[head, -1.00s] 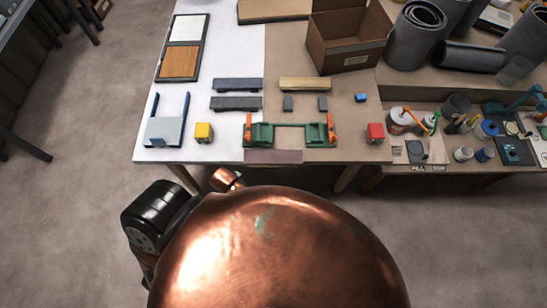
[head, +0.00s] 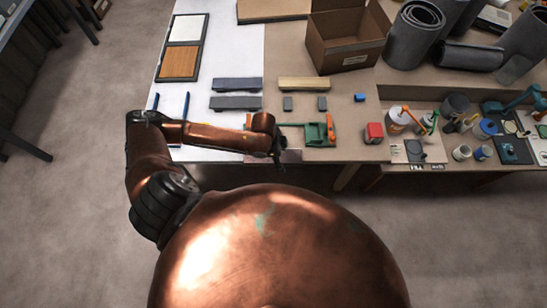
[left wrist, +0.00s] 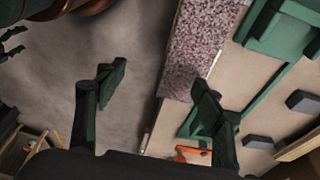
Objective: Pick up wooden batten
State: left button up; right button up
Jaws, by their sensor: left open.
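The wooden batten (head: 304,84), a short pale yellow-brown bar, lies flat on the brown part of the workbench, behind two small grey blocks. In the left wrist view a piece of it shows at the lower right edge (left wrist: 299,147). My left gripper (head: 279,154) is above the bench's front edge, well short of the batten and nearer to me. In the left wrist view its two fingers (left wrist: 162,95) are wide apart with nothing between them. My right gripper is not seen.
A green fixture (head: 316,133) with orange clamps lies between gripper and batten, behind a speckled mauve strip (left wrist: 200,40). Small grey blocks (head: 288,103), long grey bars (head: 236,103), a blue cube (head: 360,97), a red block (head: 374,133) and a cardboard box (head: 340,50) surround the batten.

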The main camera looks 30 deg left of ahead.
pick_arm(q)
jog(key=shift+g+y, duration=0.3)
jog(key=shift+y, duration=0.2)
jog(key=a, duration=0.6)
jog(key=shift+w+a+r, duration=0.25)
jog(key=shift+w+r, duration=0.1)
jog(key=shift+r, duration=0.05)
jog(key=shift+a+f, duration=0.1)
jog(key=shift+f, duration=0.15)
jog(key=f, duration=0.2)
jog(key=d+f, duration=0.1)
jog(key=f, duration=0.1)
jog(key=w+f, duration=0.1)
jog(key=f, duration=0.2)
jog(key=shift+d, duration=0.15)
jog(key=shift+c, duration=0.6)
jog(key=c, duration=1.3)
